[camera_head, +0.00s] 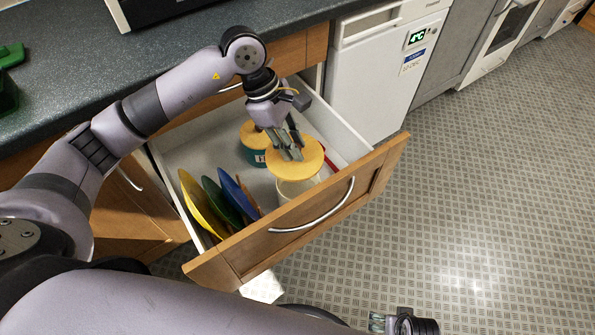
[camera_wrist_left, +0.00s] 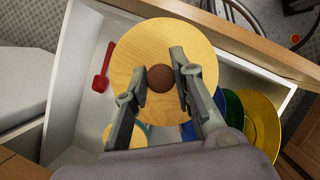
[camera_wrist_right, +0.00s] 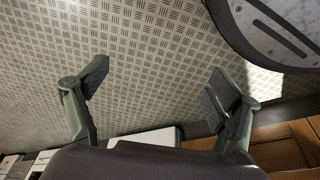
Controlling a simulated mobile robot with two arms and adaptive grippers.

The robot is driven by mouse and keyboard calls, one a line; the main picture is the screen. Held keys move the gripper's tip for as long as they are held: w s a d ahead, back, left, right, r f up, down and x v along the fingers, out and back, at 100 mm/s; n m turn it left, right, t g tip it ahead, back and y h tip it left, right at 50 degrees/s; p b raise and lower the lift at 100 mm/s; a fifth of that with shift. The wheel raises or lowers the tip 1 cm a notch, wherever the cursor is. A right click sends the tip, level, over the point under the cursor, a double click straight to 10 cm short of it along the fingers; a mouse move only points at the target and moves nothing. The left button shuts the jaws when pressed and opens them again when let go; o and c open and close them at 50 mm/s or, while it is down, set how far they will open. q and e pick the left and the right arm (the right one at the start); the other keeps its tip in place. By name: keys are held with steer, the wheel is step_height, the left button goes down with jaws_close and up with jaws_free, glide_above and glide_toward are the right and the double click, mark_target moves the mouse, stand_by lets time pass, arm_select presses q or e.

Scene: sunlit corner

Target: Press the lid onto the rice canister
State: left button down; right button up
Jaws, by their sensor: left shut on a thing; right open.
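A round wooden lid (camera_head: 309,167) with a dark brown knob (camera_wrist_left: 160,78) is at the top of a pale canister (camera_head: 297,190) in the open drawer. My left gripper (camera_head: 287,150) is shut on the knob from above. The lid is wider than the canister and hides its rim, so I cannot tell whether it is seated or slightly above. In the left wrist view the lid (camera_wrist_left: 152,42) covers the canister. My right gripper (camera_wrist_right: 156,78) is open and empty, away from the drawer over the floor; it shows at the bottom of the head view (camera_head: 377,323).
A teal canister with a wooden lid (camera_head: 250,133) stands behind the pale one. Yellow (camera_head: 197,203), green (camera_head: 220,201) and blue (camera_head: 238,193) plates stand upright at left. A red utensil (camera_wrist_left: 102,77) lies by the drawer wall. The drawer front (camera_head: 240,256) borders the space.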

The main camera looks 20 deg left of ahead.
arm_select(q)
steer(key=w+f+n+t+y+b, duration=0.1)
steer(key=w+f+n+t+b, duration=0.2)
steer(key=f+n+b, duration=0.5)
steer(key=shift+w+a+f+b, duration=0.2)
steer(key=shift+w+f+b, duration=0.45)
steer(key=shift+f+b, duration=2.45)
arm_select(e)
step_height(320, 180, up, 11)
steer(key=w+t+p, duration=0.1)
steer(key=p, duration=0.1)
steer(key=shift+d, duration=0.15)
arm_select(q)
step_height(320, 180, down, 2)
steer(key=shift+f, duration=0.15)
arm_select(e)
steer(key=shift+r, duration=0.1)
arm_select(q)
steer(key=shift+f, duration=0.1)
arm_select(e)
steer(key=shift+w+a+r+t, duration=0.1)
steer(key=shift+w+a+t, duration=0.15)
steer(key=shift+w+t, duration=0.45)
steer(key=shift+w, duration=0.45)
arm_select(q)
steer(key=shift+f, duration=0.1)
arm_select(e)
steer(key=shift+w+a+r, duration=0.1)
steer(key=shift+w+a, duration=0.1)
steer(key=shift+w, duration=0.15)
